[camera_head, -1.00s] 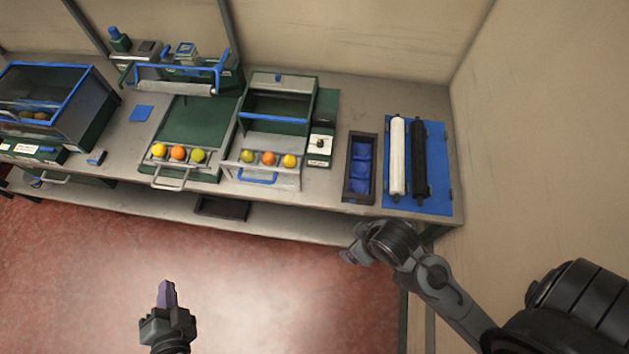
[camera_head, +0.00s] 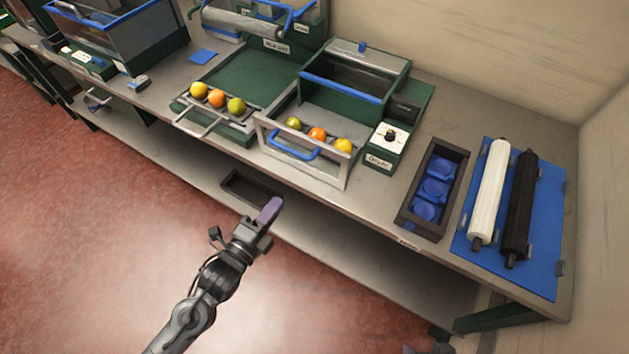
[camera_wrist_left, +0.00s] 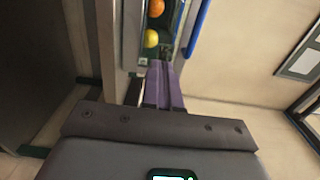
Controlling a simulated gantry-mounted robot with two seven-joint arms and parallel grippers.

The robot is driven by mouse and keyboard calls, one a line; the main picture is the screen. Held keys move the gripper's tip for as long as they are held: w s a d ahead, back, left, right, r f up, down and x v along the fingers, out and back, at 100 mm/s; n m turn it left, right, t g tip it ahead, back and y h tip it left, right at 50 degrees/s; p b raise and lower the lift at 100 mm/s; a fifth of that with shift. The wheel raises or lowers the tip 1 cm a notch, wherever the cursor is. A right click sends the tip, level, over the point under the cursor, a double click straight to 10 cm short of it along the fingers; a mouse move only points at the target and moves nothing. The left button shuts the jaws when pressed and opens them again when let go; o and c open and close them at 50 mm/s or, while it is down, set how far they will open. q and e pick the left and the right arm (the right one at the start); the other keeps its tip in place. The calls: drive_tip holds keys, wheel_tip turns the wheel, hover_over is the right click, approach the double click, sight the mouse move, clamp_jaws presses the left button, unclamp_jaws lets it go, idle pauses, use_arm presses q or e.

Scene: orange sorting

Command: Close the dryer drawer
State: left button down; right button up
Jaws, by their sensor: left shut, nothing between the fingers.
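The dryer drawer (camera_head: 303,158) is pulled out of the front of a green box (camera_head: 355,80). It has a pale front, a blue handle (camera_head: 290,146) and a row of fruit inside: yellow-green (camera_head: 293,123), orange (camera_head: 317,134) and yellow (camera_head: 343,146). My left gripper (camera_head: 268,212), with purple fingers, is shut and empty. It is in front of the bench, below and apart from the drawer handle. In the left wrist view its fingers (camera_wrist_left: 163,85) point toward an orange fruit and a yellow fruit (camera_wrist_left: 151,38). Only a dark bit of my right gripper (camera_head: 428,349) shows at the bottom edge.
Left of the drawer is a green tray (camera_head: 235,80) with a row of fruit and a metal handle. Right are a knob box (camera_head: 384,148), a dark bin (camera_head: 407,208) with blue pieces and a blue mat (camera_head: 520,265) with two rollers. Open floor lies before the bench.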

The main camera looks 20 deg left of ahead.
use_arm(q)
drive_tip(key=b+x, duration=0.1)
drive_tip(key=x, duration=0.3)
drive_tip(key=b+x, duration=0.1)
drive_tip(key=x, duration=0.4)
drive_tip(key=f+b+x, duration=0.1)
drive_tip(key=x, duration=0.4)
drive_tip(key=shift+w, duration=0.1)
use_arm(e)
wheel_tip(320, 180, down, 4)
drive_tip(key=shift+f, duration=0.15)
use_arm(q)
drive_tip(key=shift+w+a, duration=0.1)
drive_tip(key=shift+w, duration=0.05)
